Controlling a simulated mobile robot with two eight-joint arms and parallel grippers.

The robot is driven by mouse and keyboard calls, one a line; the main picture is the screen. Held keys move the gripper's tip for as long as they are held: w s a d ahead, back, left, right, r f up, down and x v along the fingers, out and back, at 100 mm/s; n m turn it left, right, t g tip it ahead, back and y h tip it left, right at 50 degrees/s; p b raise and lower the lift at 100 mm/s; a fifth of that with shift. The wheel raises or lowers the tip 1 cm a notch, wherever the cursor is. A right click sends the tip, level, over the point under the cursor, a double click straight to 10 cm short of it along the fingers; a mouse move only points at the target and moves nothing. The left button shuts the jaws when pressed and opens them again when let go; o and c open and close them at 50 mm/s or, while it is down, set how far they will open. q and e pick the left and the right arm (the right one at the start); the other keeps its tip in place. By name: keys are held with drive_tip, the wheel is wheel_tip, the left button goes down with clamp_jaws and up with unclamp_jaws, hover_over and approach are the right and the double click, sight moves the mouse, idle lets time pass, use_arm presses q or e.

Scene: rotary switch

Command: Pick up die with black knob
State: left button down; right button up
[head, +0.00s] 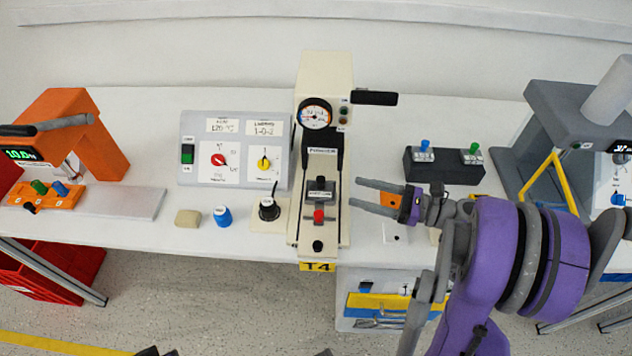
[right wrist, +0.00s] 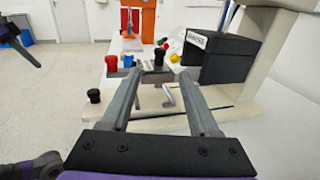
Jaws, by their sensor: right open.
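In the right wrist view, the open fingers (right wrist: 155,82) point toward several knobs, including a black knob (right wrist: 158,57) beyond the tips; I cannot tell whether this is the same die. Dark tips at the head view's bottom edge (head: 157,351) may be my left gripper.
A red knob (head: 319,215) and a front black knob (head: 318,246) are on the press. A blue knob (head: 222,216) and a beige block (head: 188,218) stand left of the die. A switch panel (head: 236,150) is behind. A black holder (head: 444,167) stands right.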

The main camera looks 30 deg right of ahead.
sight(328, 188)
drive_tip(key=shift+r+p+x, duration=0.2)
drive_tip(key=shift+r+x, duration=0.05)
drive_tip(key=shift+x, duration=1.85)
drive_tip(key=shift+r+p+x, duration=0.15)
drive_tip(key=shift+r+x, duration=0.05)
drive_tip(key=shift+x, duration=1.95)
clamp_jaws()
